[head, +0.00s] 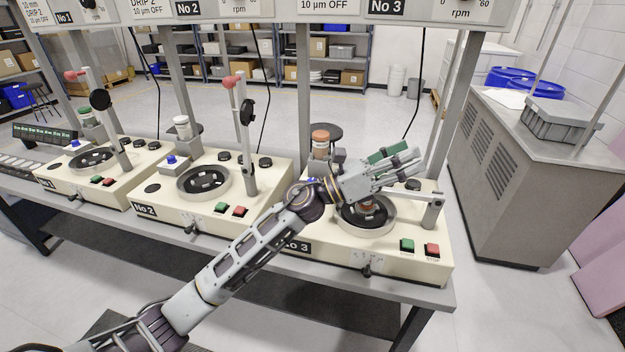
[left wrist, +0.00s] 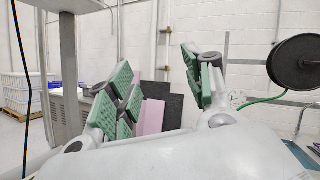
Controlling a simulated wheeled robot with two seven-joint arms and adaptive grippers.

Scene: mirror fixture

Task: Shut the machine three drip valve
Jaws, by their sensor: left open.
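Machine three (head: 425,262) is the cream unit at the right of the bench, marked No 3. Its drip bottle (head: 320,140), with an orange-brown cap, stands at the back left of it. A small blue part (head: 313,181) below the bottle shows only partly behind my left arm; I cannot tell the valve's position. My left gripper (head: 402,160) is open and empty above the machine's round plate (head: 365,222), to the right of the bottle. Its spread green pads also show in the left wrist view (left wrist: 160,75). My right gripper is not in view.
Machine two (head: 200,225) and machine one (head: 75,190) stand to the left with raised arms. Machine three's side arm (head: 433,212) is low at the right. Grey posts rise behind the bench. A black disc (left wrist: 297,62) is near the gripper in the left wrist view.

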